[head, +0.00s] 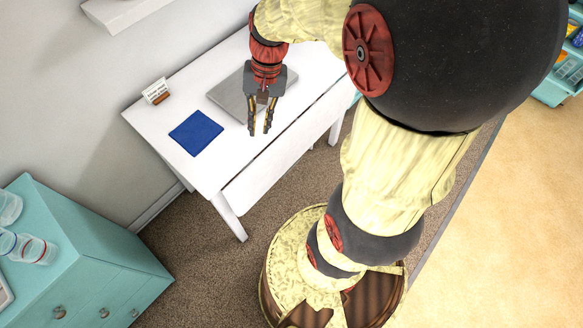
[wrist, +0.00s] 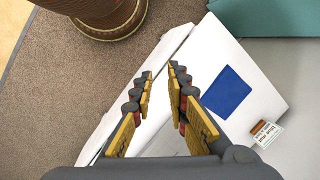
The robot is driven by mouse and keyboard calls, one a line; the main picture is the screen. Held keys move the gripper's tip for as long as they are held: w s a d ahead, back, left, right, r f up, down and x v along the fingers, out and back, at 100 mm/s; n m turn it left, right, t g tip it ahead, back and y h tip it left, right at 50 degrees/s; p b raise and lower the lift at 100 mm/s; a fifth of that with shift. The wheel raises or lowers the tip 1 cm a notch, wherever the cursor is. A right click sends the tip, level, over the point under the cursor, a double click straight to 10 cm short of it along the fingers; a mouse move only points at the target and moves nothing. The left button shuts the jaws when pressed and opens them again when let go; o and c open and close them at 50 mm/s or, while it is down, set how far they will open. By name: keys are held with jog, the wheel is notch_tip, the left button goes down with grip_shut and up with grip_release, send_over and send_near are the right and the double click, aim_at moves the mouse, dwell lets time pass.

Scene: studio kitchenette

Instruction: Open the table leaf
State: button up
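The white table (head: 170,95) stands against the wall. A dark, broken seam runs along its front edge, and beyond it lies a long white leaf (head: 262,178), which seems to hang or slope down; its exact angle is unclear. In the wrist view the tabletop (wrist: 255,75) and the narrower leaf strip (wrist: 140,90) show side by side. My gripper (head: 260,131) is above the table's front part, pointing down, with its fingers apart and nothing between them. In the wrist view its fingertips (wrist: 160,72) appear over the tabletop near the seam. No contact is visible.
On the tabletop are a grey laptop-like slab (head: 232,98), a blue square (head: 196,132) and a small sign (head: 156,92). A teal cabinet (head: 100,262) with jars stands at left. Brown carpet (head: 195,260) lies open in front of the table.

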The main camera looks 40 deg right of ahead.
jog(key=s+d+f+m+y+b, duration=0.1)
jog(key=d+f+m+y, duration=0.3)
jog(key=f, duration=0.6)
jog(key=s+d+f+m+y+b, duration=0.1)
jog(key=d+f+m, duration=0.4)
jog(key=f, duration=0.5)
jog(key=s+d+f+m+y+b, duration=0.1)
jog(key=d+f+m+y, duration=0.3)
jog(key=f, duration=0.6)
jog(key=w+d+f+m+t+h+b, duration=0.15)
jog(key=d+f+m+t, duration=0.25)
jog(key=f+m+t, duration=0.65)
jog(key=w+d+f+m+t+h+b, duration=0.15)
jog(key=d+f+m+t, duration=0.3)
jog(key=f+m, duration=1.1)
jog(key=shift+m+t, duration=0.4)
jog(key=shift+a+b+x, duration=0.15)
jog(key=shift+x, duration=1.55)
jog(key=shift+a+b+x, duration=0.15)
jog(key=shift+x, duration=1.6)
jog(key=shift+s+r, duration=0.1)
jog(key=shift+s, duration=0.1)
jog(key=shift+c, duration=0.5)
grip_shut()
